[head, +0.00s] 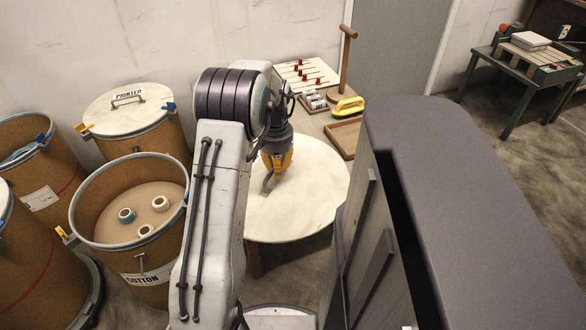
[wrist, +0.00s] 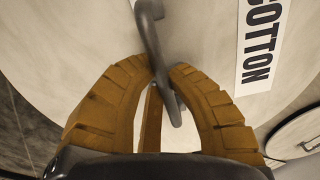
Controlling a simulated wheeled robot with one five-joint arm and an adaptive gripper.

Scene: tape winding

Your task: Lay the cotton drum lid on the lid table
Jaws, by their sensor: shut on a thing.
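The cotton drum lid (head: 305,200) is a pale round disc under my gripper in the head view. In the wrist view the lid (wrist: 220,30) fills most of the picture, with its COTTON label (wrist: 263,40) and a grey metal handle (wrist: 152,35). My gripper (head: 268,178) has its yellow ribbed fingers (wrist: 165,80) shut on that handle. The lid table is mostly hidden beneath the lid; a wooden leg (head: 255,263) shows below the disc. I cannot tell whether the lid touches the tabletop.
The open COTTON drum (head: 150,268) stands left, with 3 small rolls inside. The PRINTED drum with its lid (head: 125,118) on stands behind it; other drums are at far left. A bench (head: 315,120) with a yellow tool and a wooden post is behind the lid.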

